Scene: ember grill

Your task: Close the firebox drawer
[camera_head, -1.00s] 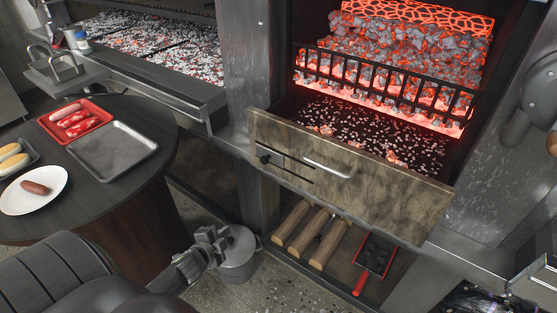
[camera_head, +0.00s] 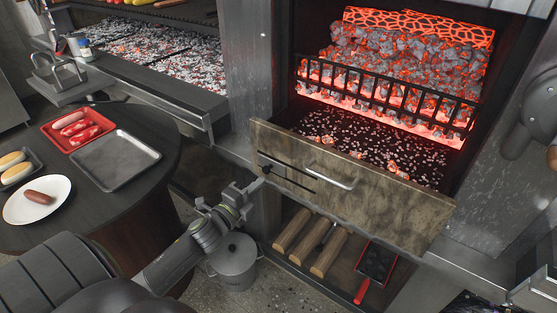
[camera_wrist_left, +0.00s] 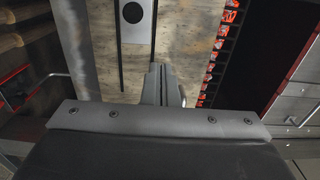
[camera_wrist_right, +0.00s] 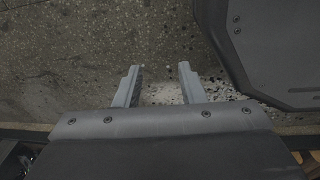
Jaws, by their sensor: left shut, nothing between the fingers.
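The firebox drawer (camera_head: 350,195) stands pulled out below the glowing firebox, with a tarnished brownish front, a bar handle (camera_head: 330,176) and a dark interior of ash and a few embers. My left gripper (camera_head: 246,190) is shut and empty, just in front of the drawer front's left end. In the left wrist view its closed fingers (camera_wrist_left: 160,82) point at the brownish drawer front (camera_wrist_left: 190,45); I cannot tell whether they touch it. My right gripper (camera_wrist_right: 161,72) is open and empty above the speckled floor in the right wrist view.
Split logs (camera_head: 312,243) and a red-handled shovel (camera_head: 375,262) lie on the shelf below the drawer. A metal pot (camera_head: 236,262) stands on the floor under my left arm. A round table (camera_head: 160,185) with a red tray (camera_head: 78,130) of sausages is at left.

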